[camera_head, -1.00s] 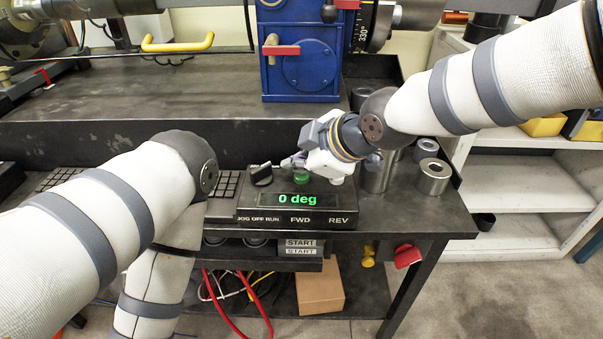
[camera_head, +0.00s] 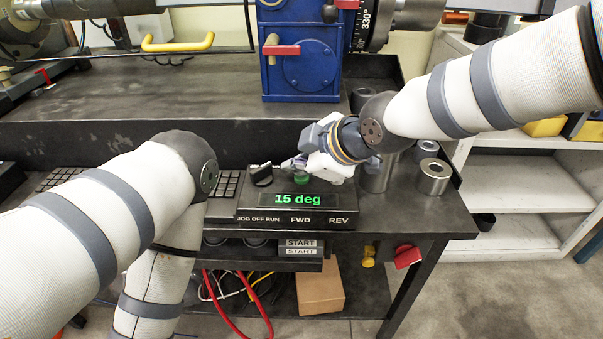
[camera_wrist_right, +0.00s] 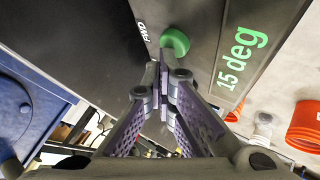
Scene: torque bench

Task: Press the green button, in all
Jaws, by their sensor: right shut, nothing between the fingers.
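The green button (camera_head: 302,178) stands on the dark control box (camera_head: 262,211), behind the lit display (camera_head: 298,199) that reads 15 deg in green. It also shows in the right wrist view (camera_wrist_right: 176,40), near the FWD label. My right gripper (camera_head: 292,163) is shut and empty, its tips close to the button's far left side in the head view. In the right wrist view the closed fingertips (camera_wrist_right: 161,62) lie just beside the button; I cannot tell whether they touch it. My left arm is at the left; its gripper is out of view.
A black knob (camera_head: 261,175) is left of the button. Metal cylinders (camera_head: 434,177) stand on the bench to the right. A blue machine housing (camera_head: 301,65) with a graduated dial (camera_head: 360,28) is behind. A keypad (camera_head: 222,185) lies left of the knob.

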